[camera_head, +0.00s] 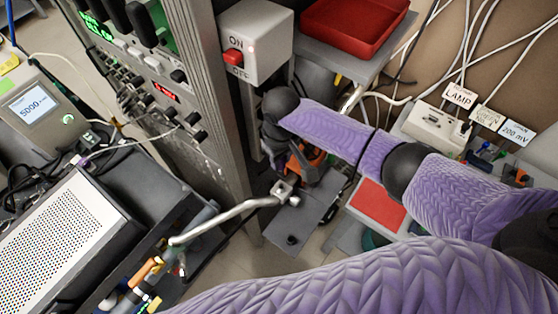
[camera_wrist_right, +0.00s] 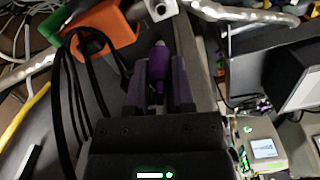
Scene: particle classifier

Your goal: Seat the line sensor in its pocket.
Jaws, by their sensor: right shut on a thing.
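My right gripper (camera_wrist_right: 158,62) is shut on a purple cylindrical piece with a pale tip (camera_wrist_right: 158,75), which looks like the line sensor. The piece lies lengthwise between the two dark fingers. In the head view my right arm reaches in from the right, and its gripper is mostly hidden behind the wrist, near an orange block (camera_head: 309,162). The orange block (camera_wrist_right: 112,20) shows ahead and left of the fingers in the wrist view. I cannot make out the pocket clearly. My left gripper is out of view.
A bent metal rod (camera_head: 225,217) ends in a clamp block (camera_head: 283,190) beside a grey plate (camera_head: 303,217). Black cables (camera_wrist_right: 80,75) hang left of the gripper. An instrument rack (camera_head: 215,85) stands close on the left. A red tray (camera_head: 352,25) sits behind.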

